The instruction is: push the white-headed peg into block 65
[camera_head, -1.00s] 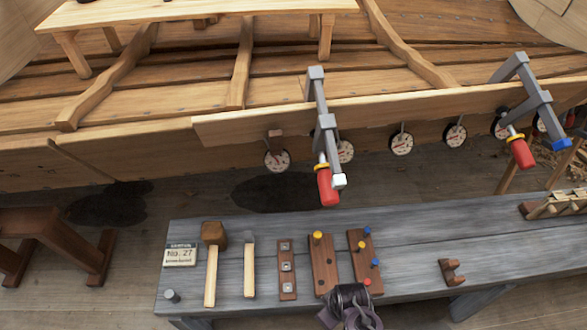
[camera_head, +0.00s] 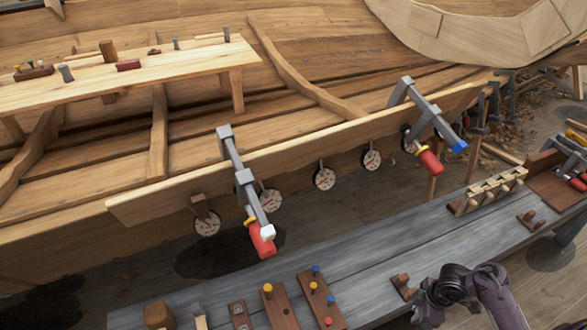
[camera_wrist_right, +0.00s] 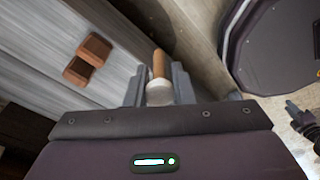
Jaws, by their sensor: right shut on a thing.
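My right gripper (camera_wrist_right: 158,72) is shut on the white-headed peg (camera_wrist_right: 158,90) in the wrist view. The peg's white head faces the camera and its tan wooden shaft points away between the fingers. In the head view my right arm reaches in at the bottom right, beside the bench's near edge; its fingers and the peg are not clear there. Two brown blocks with coloured pegs lie on the bench: one with a yellow peg (camera_head: 280,304), one with blue, yellow and red pegs (camera_head: 321,303). No number 65 is readable. My left gripper is not in view.
A small brown notched holder (camera_head: 403,286) lies on the grey bench (camera_head: 375,265), near my right arm; it also shows in the wrist view (camera_wrist_right: 87,58). A wooden rack (camera_head: 490,191) stands farther right. Clamps with red handles (camera_head: 262,242) hang on the hull plank behind.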

